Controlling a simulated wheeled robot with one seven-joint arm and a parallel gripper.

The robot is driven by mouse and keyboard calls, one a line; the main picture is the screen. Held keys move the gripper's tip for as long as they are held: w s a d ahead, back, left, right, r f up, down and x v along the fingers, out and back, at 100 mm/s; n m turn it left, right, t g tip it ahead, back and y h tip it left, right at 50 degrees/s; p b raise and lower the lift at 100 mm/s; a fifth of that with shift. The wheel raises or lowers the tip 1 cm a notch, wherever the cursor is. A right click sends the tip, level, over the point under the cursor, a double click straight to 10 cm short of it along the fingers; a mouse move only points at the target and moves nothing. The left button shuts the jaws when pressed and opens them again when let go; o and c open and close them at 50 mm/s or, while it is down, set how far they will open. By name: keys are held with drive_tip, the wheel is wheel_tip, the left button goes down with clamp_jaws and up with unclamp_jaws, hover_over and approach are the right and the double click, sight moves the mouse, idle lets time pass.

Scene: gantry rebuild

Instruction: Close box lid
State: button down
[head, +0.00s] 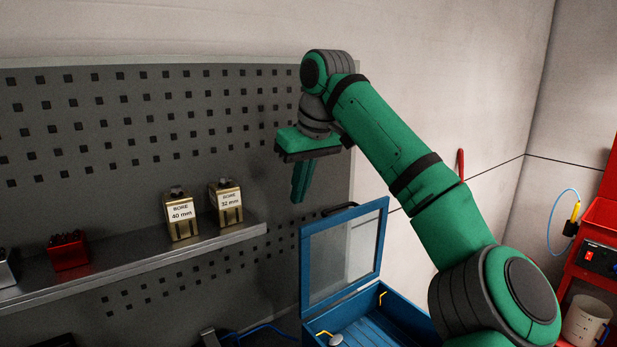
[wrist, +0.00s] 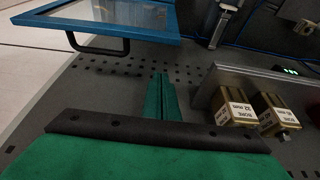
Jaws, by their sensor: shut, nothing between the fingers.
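The box (head: 392,318) is blue and stands at the bottom of the head view, open. Its lid (head: 384,232), a blue frame around a clear pane, stands up roughly vertical at the box's back left. The lid also shows in the wrist view (wrist: 165,28), top left, with a dark handle (wrist: 98,50) on its edge. My green gripper (head: 299,182) is shut and empty, pointing down, above and left of the lid's top edge in the head view. It shows at the middle of the wrist view (wrist: 161,80), apart from the lid.
A grey shelf (head: 140,268) on the pegboard (head: 130,125) holds two brass blocks marked 40 mm (head: 181,214) and 32 mm (head: 227,203), and a red block (head: 68,252). A red cart (head: 597,235) with a beige mug (head: 586,322) stands at the right.

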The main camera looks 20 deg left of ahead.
drive_tip(key=shift+s+d+f, duration=0.2)
drive_tip(key=shift+d+f, duration=0.2)
drive_tip(key=shift+f, duration=0.25)
drive_tip(key=shift+s+d+f, duration=0.2)
drive_tip(key=shift+d+f, duration=0.15)
drive_tip(key=shift+f, duration=0.3)
drive_tip(key=shift+s+d+f, duration=0.2)
drive_tip(key=shift+d+f, duration=0.2)
drive_tip(key=shift+f, duration=0.25)
